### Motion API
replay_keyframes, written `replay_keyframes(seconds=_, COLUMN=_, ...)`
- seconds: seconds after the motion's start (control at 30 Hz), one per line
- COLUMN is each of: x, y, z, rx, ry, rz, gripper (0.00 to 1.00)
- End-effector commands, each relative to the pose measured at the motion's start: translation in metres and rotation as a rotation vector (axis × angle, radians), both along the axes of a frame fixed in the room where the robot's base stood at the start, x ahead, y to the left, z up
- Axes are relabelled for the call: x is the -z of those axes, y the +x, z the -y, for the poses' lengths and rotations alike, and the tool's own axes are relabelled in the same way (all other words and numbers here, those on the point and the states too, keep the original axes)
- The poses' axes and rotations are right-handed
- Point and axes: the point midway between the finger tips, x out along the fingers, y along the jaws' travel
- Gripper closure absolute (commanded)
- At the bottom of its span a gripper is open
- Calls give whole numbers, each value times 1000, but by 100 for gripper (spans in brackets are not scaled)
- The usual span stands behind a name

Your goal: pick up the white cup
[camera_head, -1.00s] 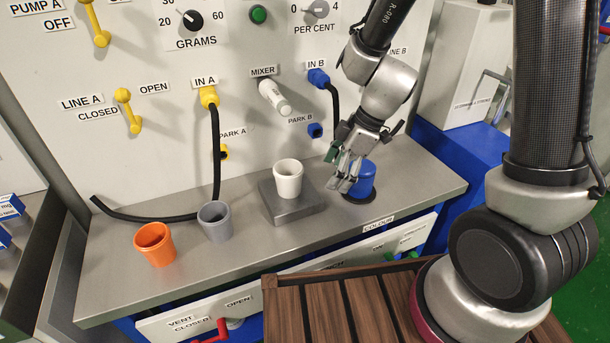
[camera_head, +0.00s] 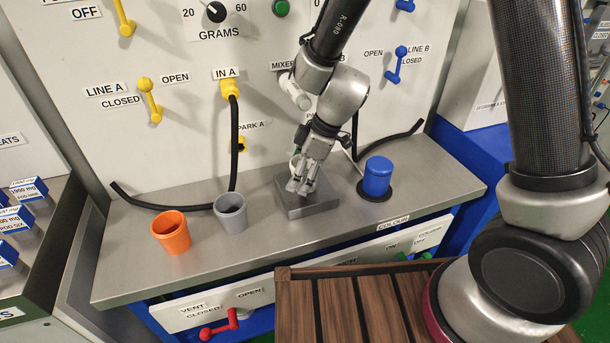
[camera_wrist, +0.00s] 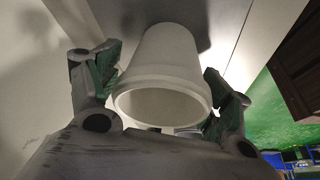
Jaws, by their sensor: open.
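The white cup (camera_wrist: 165,65) shows large in the wrist view, its open rim facing the camera, between the two fingers of my gripper (camera_wrist: 160,92). A gap shows beside the cup on each side, so the fingers look spread and not closed on it. In the head view my gripper (camera_head: 303,187) is over the grey block (camera_head: 318,205) and hides most of the white cup (camera_head: 294,162). Only a small part of the cup shows at the left of the fingers.
A grey cup (camera_head: 231,213) and an orange cup (camera_head: 171,233) stand on the bench (camera_head: 130,255) to the left. The mixer spout (camera_head: 296,92) juts from the panel just above my gripper. Black hoses lie at the panel's foot.

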Motion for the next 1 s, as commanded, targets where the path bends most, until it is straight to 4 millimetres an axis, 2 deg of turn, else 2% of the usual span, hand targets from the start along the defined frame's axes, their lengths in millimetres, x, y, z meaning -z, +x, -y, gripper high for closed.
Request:
replay_keyframes(seconds=0.27, x=4, y=0, z=-2, rx=-1, ry=1, rz=1, gripper=21)
replay_keyframes(seconds=0.53, x=4, y=0, z=-2, rx=-1, ry=1, rz=1, gripper=68)
replay_keyframes(seconds=0.67, x=4, y=0, z=-2, rx=-1, ry=1, rz=1, gripper=70)
replay_keyframes(seconds=0.7, x=4, y=0, z=-2, rx=-1, ry=1, rz=1, gripper=74)
replay_keyframes(seconds=1.0, x=2, y=1, z=-1, rx=-1, ry=1, rz=1, gripper=74)
